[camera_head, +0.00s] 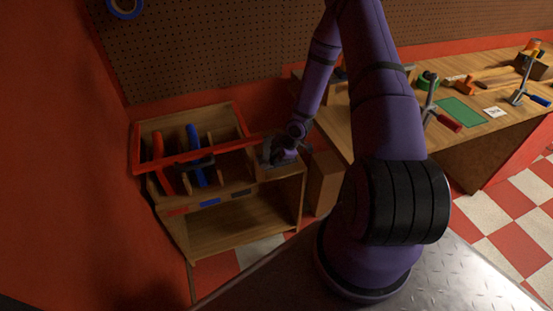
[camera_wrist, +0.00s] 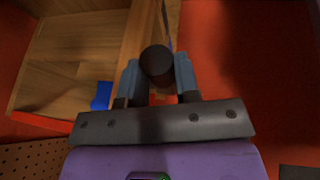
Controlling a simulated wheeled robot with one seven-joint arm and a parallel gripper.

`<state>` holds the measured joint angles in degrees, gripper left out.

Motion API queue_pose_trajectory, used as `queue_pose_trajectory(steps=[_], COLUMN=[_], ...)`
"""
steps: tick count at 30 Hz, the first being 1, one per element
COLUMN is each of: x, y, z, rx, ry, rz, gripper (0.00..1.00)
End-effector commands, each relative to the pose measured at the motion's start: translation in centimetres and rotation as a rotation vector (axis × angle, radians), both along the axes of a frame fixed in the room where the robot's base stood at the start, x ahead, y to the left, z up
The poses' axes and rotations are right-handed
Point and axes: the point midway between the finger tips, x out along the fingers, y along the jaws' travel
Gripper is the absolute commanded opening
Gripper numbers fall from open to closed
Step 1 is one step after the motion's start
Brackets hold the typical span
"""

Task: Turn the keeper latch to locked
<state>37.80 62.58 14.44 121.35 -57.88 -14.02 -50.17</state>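My gripper (camera_head: 270,151) is at the right end of a wooden cabinet (camera_head: 243,222) in the head view, close to a red bar (camera_head: 222,149). In the wrist view a dark round knob (camera_wrist: 157,61) sits between the two grey-blue fingers of my gripper (camera_wrist: 157,75), with hardly any gap on either side. I cannot tell whether the fingers press on it. The knob may be the keeper latch's handle; the latch body and its locked or unlocked position are hidden. A red upright piece (camera_head: 158,155) and a blue one (camera_head: 196,155) stand in the cabinet's top rack.
Red, blue and dark labels mark the cabinet's front edge, the blue one (camera_head: 210,202) in the middle. A wooden workbench (camera_head: 478,133) with tools and a green mat (camera_head: 461,111) is at the right. A red wall (camera_head: 55,140) stands close on the left.

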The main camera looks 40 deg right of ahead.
Motion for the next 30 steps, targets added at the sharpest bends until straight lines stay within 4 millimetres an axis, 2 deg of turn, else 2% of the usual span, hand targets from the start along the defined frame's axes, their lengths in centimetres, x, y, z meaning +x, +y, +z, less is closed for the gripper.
queue_pose_trajectory(steps=[1, 3, 11, 30], x=[0.01, 0.01, -0.03, -0.17], y=[-0.01, -0.01, 0.15, 0.58], z=[0.01, 0.01, 0.08, 0.94], rx=[0.000, 0.000, -0.021, -0.210], ry=[0.000, 0.000, 0.008, 0.070], rz=[0.000, 0.000, 0.003, 0.006], gripper=[0.11, 0.00, 0.00, 0.00])
